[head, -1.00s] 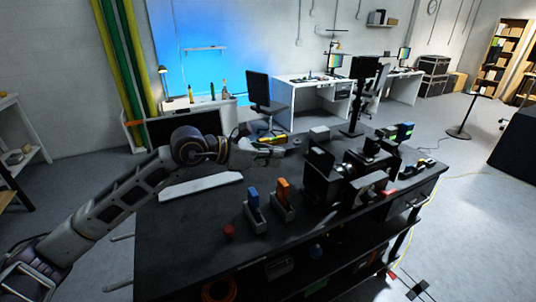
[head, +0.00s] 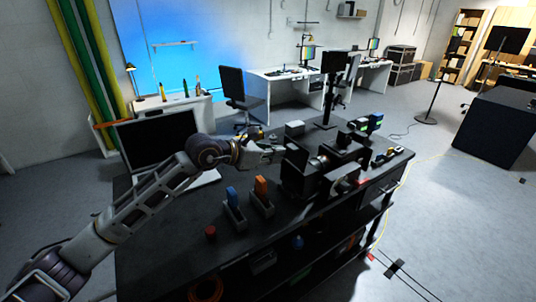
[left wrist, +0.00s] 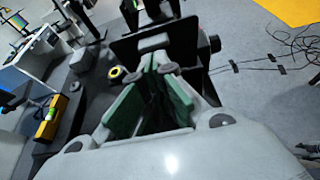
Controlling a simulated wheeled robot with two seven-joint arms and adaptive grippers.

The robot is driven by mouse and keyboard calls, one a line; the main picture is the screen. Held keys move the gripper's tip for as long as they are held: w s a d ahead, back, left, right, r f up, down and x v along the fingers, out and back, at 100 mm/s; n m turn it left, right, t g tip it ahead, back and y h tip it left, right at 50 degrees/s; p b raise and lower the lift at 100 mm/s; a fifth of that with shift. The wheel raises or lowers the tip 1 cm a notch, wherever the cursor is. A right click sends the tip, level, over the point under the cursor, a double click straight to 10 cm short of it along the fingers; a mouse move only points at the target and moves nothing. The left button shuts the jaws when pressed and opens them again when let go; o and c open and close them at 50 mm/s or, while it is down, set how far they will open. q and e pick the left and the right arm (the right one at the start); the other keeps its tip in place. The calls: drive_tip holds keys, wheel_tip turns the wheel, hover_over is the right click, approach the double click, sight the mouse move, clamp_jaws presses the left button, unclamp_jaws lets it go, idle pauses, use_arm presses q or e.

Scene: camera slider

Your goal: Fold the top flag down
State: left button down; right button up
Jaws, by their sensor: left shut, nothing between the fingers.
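The black camera rig (head: 330,165) stands on the dark workbench (head: 190,225), right of my left arm. A dark upright panel (head: 296,160) at its left side looks like the top flag; I cannot tell its exact tilt. My left gripper (head: 281,150) is shut and empty, just left of this panel at about its upper edge. In the left wrist view, the green-padded fingers (left wrist: 157,64) meet at their tips in front of a dark panel (left wrist: 125,50) of the rig. I cannot tell whether they touch it. My right gripper is out of view.
Blue (head: 233,196) and orange (head: 261,186) items stand in grey holders on the bench, with a red cap (head: 211,231) nearby. A small grey box (head: 294,128) lies behind the gripper. The bench's front left is fairly clear.

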use_arm(q)
drive_tip(key=shift+w+d, duration=0.45)
drive_tip(key=shift+d, duration=0.2)
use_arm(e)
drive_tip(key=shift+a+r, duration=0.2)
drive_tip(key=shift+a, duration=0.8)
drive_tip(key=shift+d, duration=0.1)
use_arm(q)
drive_tip(key=shift+w+d+r+p, duration=0.15)
drive_tip(key=shift+p, duration=0.4)
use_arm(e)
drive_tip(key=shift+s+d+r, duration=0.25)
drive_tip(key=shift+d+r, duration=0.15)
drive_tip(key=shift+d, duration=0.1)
